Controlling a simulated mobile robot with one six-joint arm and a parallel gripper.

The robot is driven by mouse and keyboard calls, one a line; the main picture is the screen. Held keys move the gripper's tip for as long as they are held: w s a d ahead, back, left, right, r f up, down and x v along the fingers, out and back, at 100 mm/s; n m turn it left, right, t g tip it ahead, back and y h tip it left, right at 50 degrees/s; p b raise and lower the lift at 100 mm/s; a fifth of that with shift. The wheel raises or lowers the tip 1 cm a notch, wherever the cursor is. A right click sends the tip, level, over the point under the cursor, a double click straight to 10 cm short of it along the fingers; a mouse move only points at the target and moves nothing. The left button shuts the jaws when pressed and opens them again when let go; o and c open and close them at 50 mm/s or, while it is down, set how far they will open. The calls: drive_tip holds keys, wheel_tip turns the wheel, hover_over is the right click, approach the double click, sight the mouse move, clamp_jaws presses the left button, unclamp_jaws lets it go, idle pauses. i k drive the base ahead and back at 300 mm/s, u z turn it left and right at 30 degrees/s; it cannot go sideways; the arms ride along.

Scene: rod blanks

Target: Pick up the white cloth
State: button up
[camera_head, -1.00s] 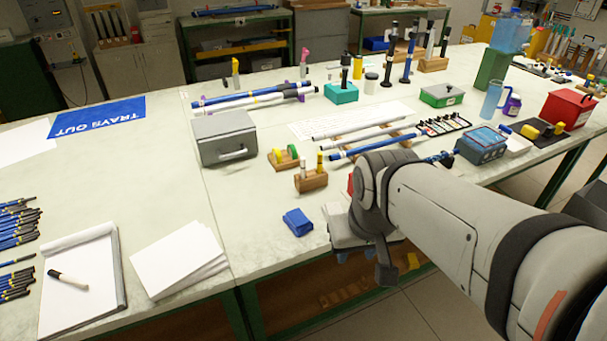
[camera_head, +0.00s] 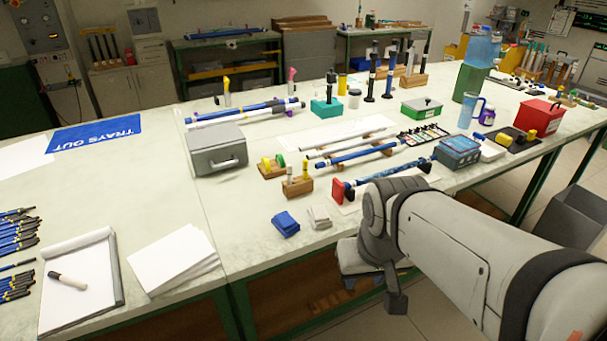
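The white cloth (camera_head: 319,217) is a small off-white folded pad lying on the bench near its front edge. A folded blue cloth (camera_head: 285,224) lies just left of it. My gripper (camera_head: 363,282) hangs below my wrist, right of and nearer the camera than the white cloth, beyond the bench's front edge in the picture. My wrist hides part of the bench edge. The white cloth is in full view and apart from the gripper.
A red end piece on a blue rod (camera_head: 339,190) stands behind the white cloth. A wooden block with upright pieces (camera_head: 298,188) is behind the blue cloth. White paper sheets (camera_head: 172,258) and a notepad (camera_head: 100,248) lie left. Bare bench lies between the sheets and blue cloth.

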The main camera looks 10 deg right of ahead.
sight(320, 218)
drive_tip(key=i, duration=0.85)
drive_tip(key=u, duration=0.05)
